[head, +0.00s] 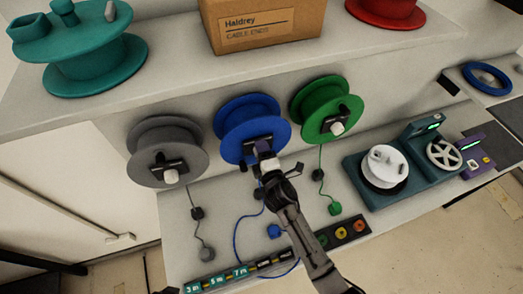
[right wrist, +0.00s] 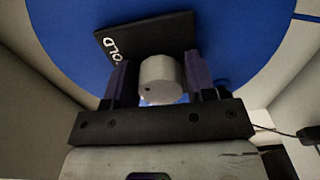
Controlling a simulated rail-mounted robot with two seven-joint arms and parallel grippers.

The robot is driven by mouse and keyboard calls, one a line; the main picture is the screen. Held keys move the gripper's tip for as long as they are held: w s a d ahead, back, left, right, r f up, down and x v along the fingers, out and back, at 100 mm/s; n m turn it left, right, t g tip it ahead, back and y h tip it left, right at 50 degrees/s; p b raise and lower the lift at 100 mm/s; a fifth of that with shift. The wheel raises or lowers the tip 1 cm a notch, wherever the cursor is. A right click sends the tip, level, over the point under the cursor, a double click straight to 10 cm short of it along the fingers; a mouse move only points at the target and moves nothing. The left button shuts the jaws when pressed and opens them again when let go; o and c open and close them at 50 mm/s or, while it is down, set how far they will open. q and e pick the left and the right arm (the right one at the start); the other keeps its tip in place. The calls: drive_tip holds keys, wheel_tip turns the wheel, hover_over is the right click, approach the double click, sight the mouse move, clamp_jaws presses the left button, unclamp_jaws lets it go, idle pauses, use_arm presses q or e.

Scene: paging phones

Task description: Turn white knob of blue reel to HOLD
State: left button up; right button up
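The blue reel (head: 248,108) hangs on the back panel between a grey and a green reel. In the right wrist view its blue face (right wrist: 75,30) fills the background. Its black label plate (right wrist: 150,38) shows white letters reading "OLD", the rest hidden. The white knob (right wrist: 160,78) sits in front of the plate, with a small dark dot near its lower edge. My right gripper (right wrist: 160,84) is open with a finger on each side of the knob; a narrow gap shows at the left finger.
The grey reel (head: 167,138) and green reel (head: 325,108) flank the blue one closely, each with its own knob. A shelf above holds a cardboard box (head: 262,24). Cords hang below, and a winding device (head: 375,188) stands at the right.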

drive_tip(key=shift+o, duration=1.4)
drive_tip(key=v, duration=1.3)
drive_tip(key=shift+s+b, duration=0.35)
drive_tip(key=shift+s, duration=0.05)
drive_tip(key=shift+d, duration=0.1)
